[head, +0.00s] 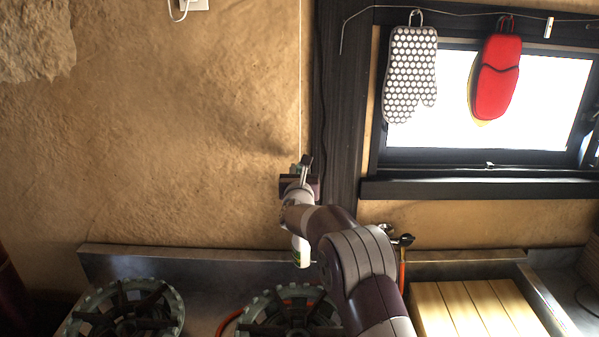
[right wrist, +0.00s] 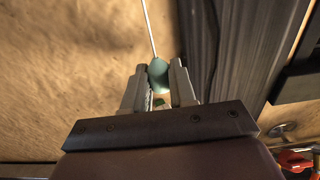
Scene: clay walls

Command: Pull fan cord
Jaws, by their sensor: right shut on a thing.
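The fan cord (head: 301,85) hangs down the clay wall as a thin pale line, just left of the dark window post. In the right wrist view the cord (right wrist: 149,28) ends in a teal pull knob (right wrist: 158,72). My right gripper (head: 305,168) is raised in front of the wall at the cord's lower end. In the right wrist view its two fingers (right wrist: 158,84) are shut on the knob, one on each side. The knob is hidden by the gripper in the head view. My left gripper is not in view.
Two stove burners (head: 124,312) are at the bottom left and centre. A wooden slatted board (head: 465,308) lies at the lower right. Oven mitts (head: 411,72) hang before the window. The wall left of the cord is clear.

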